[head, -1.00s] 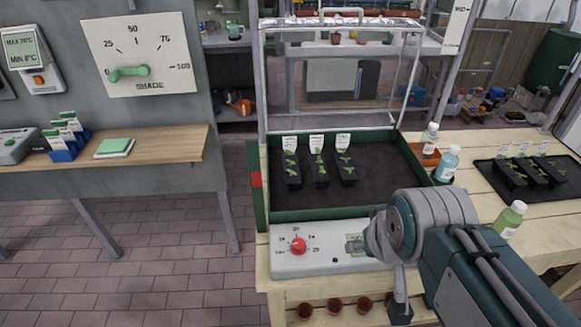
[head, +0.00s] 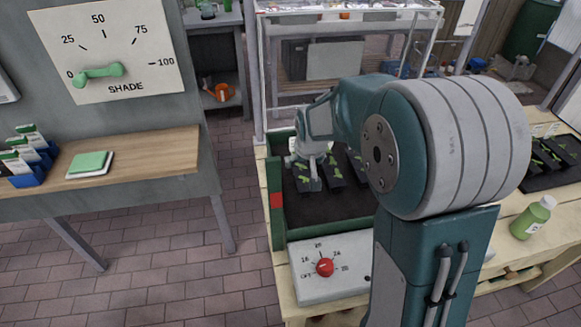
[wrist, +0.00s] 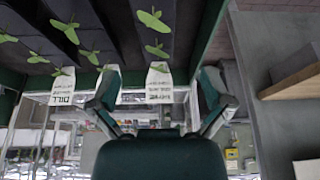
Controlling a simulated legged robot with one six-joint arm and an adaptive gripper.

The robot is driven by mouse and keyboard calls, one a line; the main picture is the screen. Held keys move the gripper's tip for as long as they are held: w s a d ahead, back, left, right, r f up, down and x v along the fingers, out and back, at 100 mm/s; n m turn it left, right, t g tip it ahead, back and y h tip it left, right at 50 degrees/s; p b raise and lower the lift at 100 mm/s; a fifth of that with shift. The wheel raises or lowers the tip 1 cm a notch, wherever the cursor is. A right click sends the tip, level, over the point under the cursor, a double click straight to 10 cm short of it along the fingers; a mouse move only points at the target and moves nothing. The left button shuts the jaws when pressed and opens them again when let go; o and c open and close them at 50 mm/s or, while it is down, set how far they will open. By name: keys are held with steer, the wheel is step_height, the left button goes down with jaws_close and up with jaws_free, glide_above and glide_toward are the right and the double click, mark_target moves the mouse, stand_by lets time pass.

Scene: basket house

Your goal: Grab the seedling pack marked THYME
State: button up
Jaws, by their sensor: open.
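The THYME pack (wrist: 159,84) shows upside down in the wrist view, a white label with dark cells and green seedlings. It is the leftmost pack (head: 308,184) in the green-sided tray (head: 279,225) in the head view. My gripper (wrist: 158,97) is open, with one finger on each side of the THYME label in the picture; I cannot tell whether it touches. In the head view my gripper (head: 312,152) is over the label end of that pack and hides its label. A middle pack (head: 335,170) lies beside it, its label partly behind a finger. The DILL label (wrist: 62,87) is further left in the wrist view.
A control box with a red knob (head: 324,267) stands at the tray's front. A green bottle (head: 533,217) and another seedling tray (head: 550,176) are at the right. A wooden shelf (head: 130,160) is at the left. My arm hides the tray's right part.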

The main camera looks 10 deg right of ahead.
mark_target(301, 173)
steer(key=shift+w+a+f, duration=0.2)
steer(key=shift+w+f, duration=0.1)
steer(key=shift+w, duration=0.05)
steer(key=x, duration=0.2)
steer(key=d+x, duration=0.1)
steer(key=x, duration=0.2)
steer(key=shift+d+f, duration=0.15)
steer(key=shift+f, duration=0.05)
steer(key=x, duration=0.4)
steer(key=shift+w+a+f, duration=0.25)
steer(key=shift+w+a, duration=0.1)
steer(key=shift+w, duration=0.05)
steer(key=shift+w+d+f, duration=0.1)
steer(key=shift+w+f, duration=0.05)
steer(key=shift+f, duration=0.15)
steer(key=shift+d, duration=0.2)
steer(key=shift+a, duration=0.2)
steer(key=c, duration=1.2)
